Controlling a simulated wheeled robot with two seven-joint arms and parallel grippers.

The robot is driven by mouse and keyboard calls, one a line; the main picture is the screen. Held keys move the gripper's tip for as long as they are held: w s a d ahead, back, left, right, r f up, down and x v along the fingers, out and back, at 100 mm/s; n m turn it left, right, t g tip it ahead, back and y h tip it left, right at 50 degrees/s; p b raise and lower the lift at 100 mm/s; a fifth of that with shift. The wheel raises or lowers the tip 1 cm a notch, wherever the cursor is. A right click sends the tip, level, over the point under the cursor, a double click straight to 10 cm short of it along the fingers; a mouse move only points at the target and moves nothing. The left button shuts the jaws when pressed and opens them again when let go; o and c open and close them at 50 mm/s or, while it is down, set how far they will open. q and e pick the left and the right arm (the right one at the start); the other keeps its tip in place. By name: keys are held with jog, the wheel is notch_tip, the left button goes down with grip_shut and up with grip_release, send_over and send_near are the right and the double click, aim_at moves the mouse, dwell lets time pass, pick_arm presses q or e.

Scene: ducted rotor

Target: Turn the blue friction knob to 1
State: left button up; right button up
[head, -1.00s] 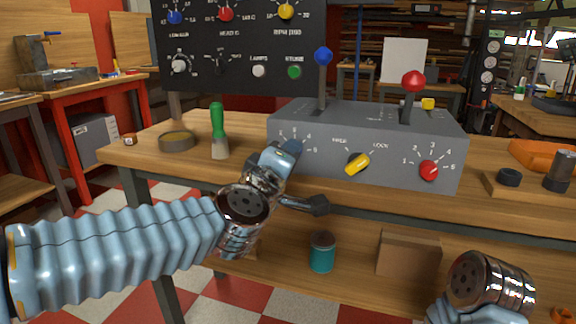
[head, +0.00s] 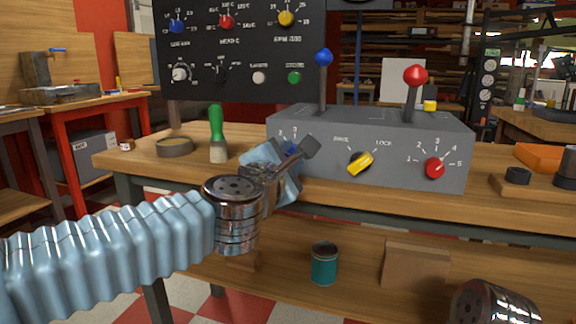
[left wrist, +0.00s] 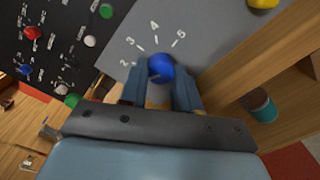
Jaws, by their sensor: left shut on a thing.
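The blue friction knob (left wrist: 161,68) is on the sloped front of the grey control box (left wrist: 222,38). In the left wrist view it sits between the two fingers of my left gripper (left wrist: 160,88), which is shut on it. Numbers 2 to 5 show around it; a 1 is not visible, and I cannot tell which number the knob points at. In the head view my left gripper (head: 276,165) is at the left end of the box (head: 400,135) and hides most of the knob. My right gripper is out of view; only part of my right wrist shows.
A yellow knob (head: 360,163) and a red knob (head: 434,168) are to the right on the same face. A blue-topped lever (head: 323,58) and a red-topped lever (head: 415,75) stand on top. A green-handled brush (head: 217,130) and a round tin (head: 174,147) are at left.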

pick_arm(q)
jog(key=shift+f+n+b, duration=0.15)
jog(key=shift+n+b, duration=0.45)
jog(key=shift+n, duration=0.9)
jog(key=o, duration=1.1)
jog(key=shift+c, duration=0.2)
jog(key=shift+s+a, duration=0.1)
jog(key=shift+s, duration=0.2)
jog(key=p+v, duration=0.1)
jog(key=v, duration=1.2)
